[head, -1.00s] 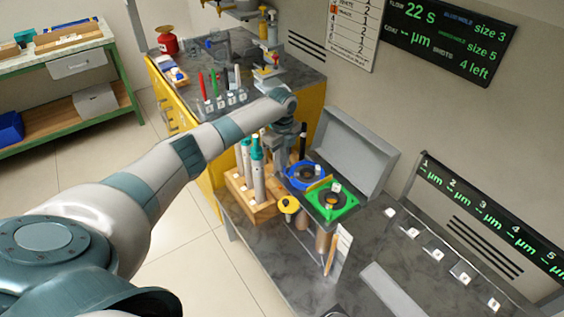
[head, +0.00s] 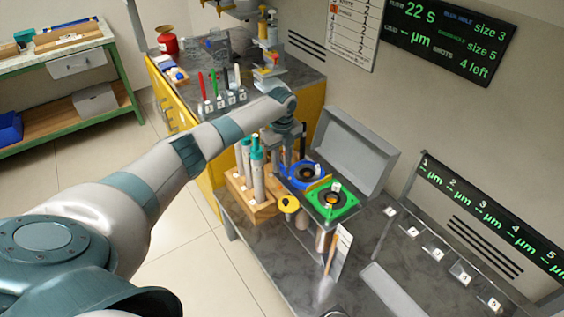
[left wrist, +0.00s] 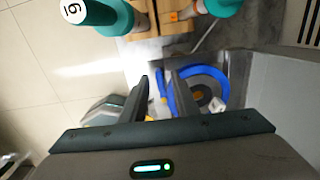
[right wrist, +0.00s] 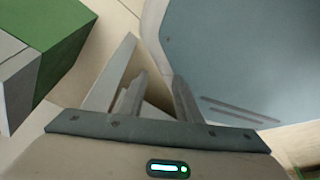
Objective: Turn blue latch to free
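The blue ring fixture (head: 316,168) sits beside a green one (head: 346,207) on the grey bench. The blue ring also shows in the left wrist view (left wrist: 222,88), with a dark round centre and a small white tag. A narrow blue piece, apparently the latch (left wrist: 164,91), shows between the fingers of my left gripper (left wrist: 159,78). The fingers are apart, and I cannot tell whether either touches it. In the head view my left gripper (head: 287,157) hangs over the blue fixture's near left side. My right gripper (right wrist: 160,82) is open and empty, away from the latch.
A wooden rack (head: 262,209) with teal-capped tools stands just left of the blue fixture. A yellow round knob (head: 288,204) is in front. A grey raised panel (head: 352,150) stands behind the fixtures. A white card (head: 342,243) stands to the front right.

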